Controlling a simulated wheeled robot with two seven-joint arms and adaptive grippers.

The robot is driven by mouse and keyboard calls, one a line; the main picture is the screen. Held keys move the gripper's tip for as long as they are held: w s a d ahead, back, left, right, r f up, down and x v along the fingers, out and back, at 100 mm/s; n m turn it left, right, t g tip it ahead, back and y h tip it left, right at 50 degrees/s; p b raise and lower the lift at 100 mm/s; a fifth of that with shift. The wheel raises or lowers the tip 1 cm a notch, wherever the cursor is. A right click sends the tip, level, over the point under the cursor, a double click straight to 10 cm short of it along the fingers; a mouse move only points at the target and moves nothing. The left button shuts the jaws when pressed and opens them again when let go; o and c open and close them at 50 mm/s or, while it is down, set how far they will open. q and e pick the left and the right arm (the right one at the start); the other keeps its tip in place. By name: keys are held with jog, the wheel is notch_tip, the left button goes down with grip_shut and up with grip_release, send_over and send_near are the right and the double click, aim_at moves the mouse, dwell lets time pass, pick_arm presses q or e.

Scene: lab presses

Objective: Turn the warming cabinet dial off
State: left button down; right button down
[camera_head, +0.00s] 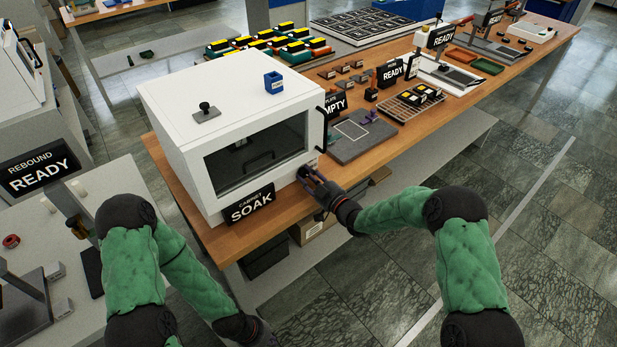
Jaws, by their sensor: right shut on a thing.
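The white warming cabinet (172,115) stands on the near left end of the wooden bench, with a dark window in its front and a "CABINET SOAK" sign (250,205) at its lower front. My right gripper (308,173) is at the cabinet's lower right front corner, shut on the dial. The fingers cover most of the dial, so its pointer and setting cannot be read. My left gripper (268,338) is low at the bottom edge of the picture, below the bench front and apart from the cabinet. Its fingers are too cut off and dark to judge.
A dark plate (352,147) with an "EMPTY" sign lies right of the cabinet. Boxes (313,229) sit under the bench (222,244). The floor at right is clear.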

jog(key=shift+r, duration=0.15)
jog(key=n+b, duration=0.4)
jog(key=b, duration=0.1)
jog(key=shift+a+n+b, duration=0.1)
jog(key=shift+n+b, duration=0.2)
jog(key=shift+b, duration=0.05)
jog(key=shift+n+b, duration=1.2)
jog(key=c, duration=1.2)
grip_release()
jog(key=shift+o, duration=0.2)
jog(key=shift+a, duration=0.1)
jog(key=shift+s, duration=0.1)
